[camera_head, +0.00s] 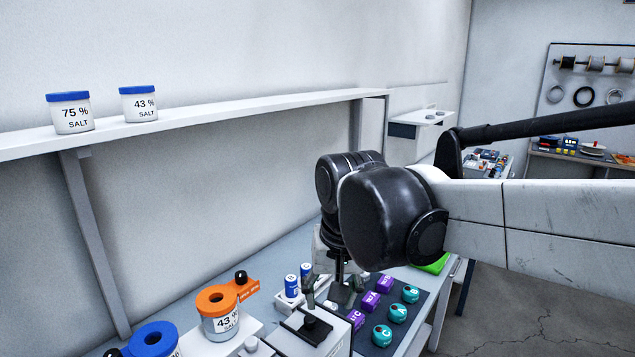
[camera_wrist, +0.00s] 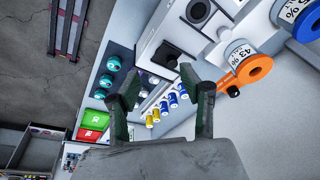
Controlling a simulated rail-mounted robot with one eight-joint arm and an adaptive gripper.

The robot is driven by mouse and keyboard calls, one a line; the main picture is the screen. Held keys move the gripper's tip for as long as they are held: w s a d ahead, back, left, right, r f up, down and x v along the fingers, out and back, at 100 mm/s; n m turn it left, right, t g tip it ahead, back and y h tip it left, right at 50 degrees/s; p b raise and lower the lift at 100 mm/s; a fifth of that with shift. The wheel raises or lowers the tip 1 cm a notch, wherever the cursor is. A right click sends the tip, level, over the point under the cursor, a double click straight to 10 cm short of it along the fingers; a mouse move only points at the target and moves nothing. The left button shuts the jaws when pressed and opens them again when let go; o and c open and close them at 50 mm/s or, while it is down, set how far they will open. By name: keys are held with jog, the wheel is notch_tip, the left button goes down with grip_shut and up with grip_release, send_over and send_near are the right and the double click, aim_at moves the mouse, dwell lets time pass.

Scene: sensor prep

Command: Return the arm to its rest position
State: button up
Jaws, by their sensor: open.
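My arm reaches in from the right in the head view and bends down over the table. My gripper (camera_wrist: 158,92) is open, with its two dark fingers apart and nothing between them in the wrist view. In the head view the gripper (camera_head: 328,290) points down above the workbench, partly hidden by my wrist. Blue batteries (camera_wrist: 174,100) stand in a holder beyond the fingertips. The dark mat (camera_head: 414,317) with teal and purple pieces lies to the right of the gripper in the head view.
A jar with an orange lid (camera_head: 217,300) and one with a blue lid (camera_head: 153,340) stand at front left. Two salt jars (camera_head: 70,113) sit on the wall shelf (camera_head: 250,105). A grey device (camera_head: 312,335) stands close to the gripper. Green and red bins (camera_wrist: 95,119) show in the wrist view.

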jog(key=s+d+f+t, duration=0.2)
jog(key=s+d, duration=0.3)
jog(key=d, duration=0.4)
jog(key=s+d+f+m+t+h+b, duration=0.1)
jog(key=s+d+f, duration=0.3)
jog(key=d, duration=0.5)
jog(key=shift+s+t, duration=0.8)
jog(key=shift+s, duration=0.2)
